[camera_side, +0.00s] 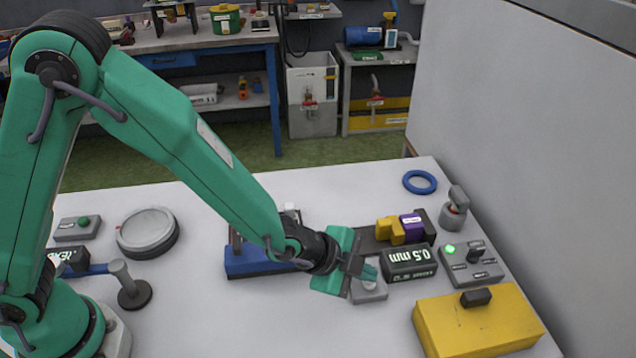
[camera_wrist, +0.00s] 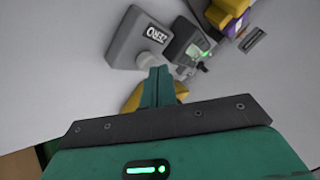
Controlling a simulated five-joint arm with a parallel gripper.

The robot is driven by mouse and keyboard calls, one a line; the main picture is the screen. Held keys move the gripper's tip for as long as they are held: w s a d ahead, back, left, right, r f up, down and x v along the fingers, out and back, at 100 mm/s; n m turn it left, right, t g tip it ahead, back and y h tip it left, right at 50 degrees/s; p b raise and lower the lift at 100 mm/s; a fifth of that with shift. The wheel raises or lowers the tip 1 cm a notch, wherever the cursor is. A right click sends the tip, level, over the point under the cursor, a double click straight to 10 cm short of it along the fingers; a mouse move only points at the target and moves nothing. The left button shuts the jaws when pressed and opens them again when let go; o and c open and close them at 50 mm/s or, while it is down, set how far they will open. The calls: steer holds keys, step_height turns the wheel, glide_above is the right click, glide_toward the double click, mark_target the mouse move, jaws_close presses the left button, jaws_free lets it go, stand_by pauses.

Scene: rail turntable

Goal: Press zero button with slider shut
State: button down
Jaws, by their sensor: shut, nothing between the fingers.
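My gripper (camera_side: 368,273) is shut and empty, its fingers low over the grey zero button box (camera_side: 368,290). In the wrist view, the shut fingers (camera_wrist: 158,80) point at this box (camera_wrist: 128,42), which carries a "ZERO" label and a pale round button (camera_wrist: 148,62). The fingertips appear close to the button; I cannot tell whether they touch it. The dark display (camera_side: 408,265) just right reads "0.5 mm". Behind it, a yellow and purple slider (camera_side: 411,226) sits on a dark rail (camera_side: 372,240). My arm hides part of the rail's left side.
A blue block (camera_side: 242,262) stands left of my gripper. A grey box with a lit green lamp and a lever (camera_side: 472,264) is at right. A yellow box (camera_side: 478,325) is at front right. The front middle table is clear.

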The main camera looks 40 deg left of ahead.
mark_target(363, 282)
steer(key=shift+f, duration=0.4)
stand_by(0.7)
steer(key=shift+r, duration=0.95)
steer(key=shift+r, duration=2.5)
